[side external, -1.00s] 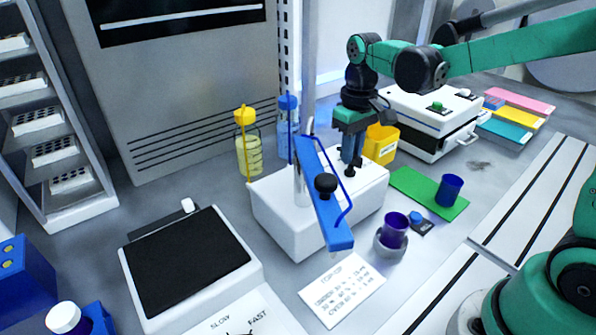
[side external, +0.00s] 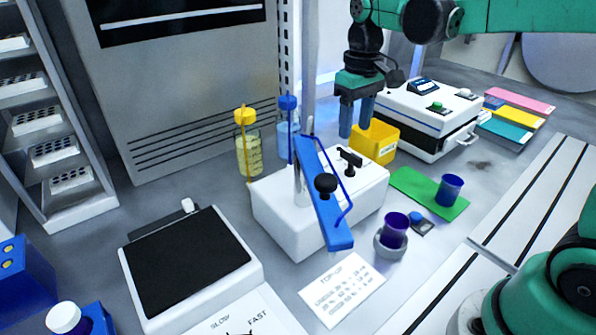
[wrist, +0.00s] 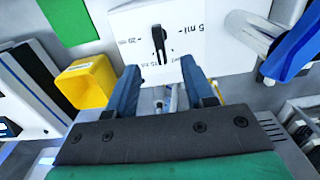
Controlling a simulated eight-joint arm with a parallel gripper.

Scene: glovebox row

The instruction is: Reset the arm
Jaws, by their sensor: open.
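My gripper (side external: 356,117) is open and empty, with its two blue fingers pointing down. It hangs above the rear of a white box-shaped device (side external: 290,218), clear of the black knob (side external: 349,158) on top. In the wrist view the fingers (wrist: 173,80) are spread apart with nothing held. The black knob (wrist: 158,40) shows beyond them, on a white face with printed marks such as "5 mi".
A blue lever bar (side external: 322,195) rises over the device. Purple cups (side external: 450,190) and a green mat (side external: 412,188) lie right. Bottles with yellow (side external: 247,150) and blue tops (side external: 288,125) stand left.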

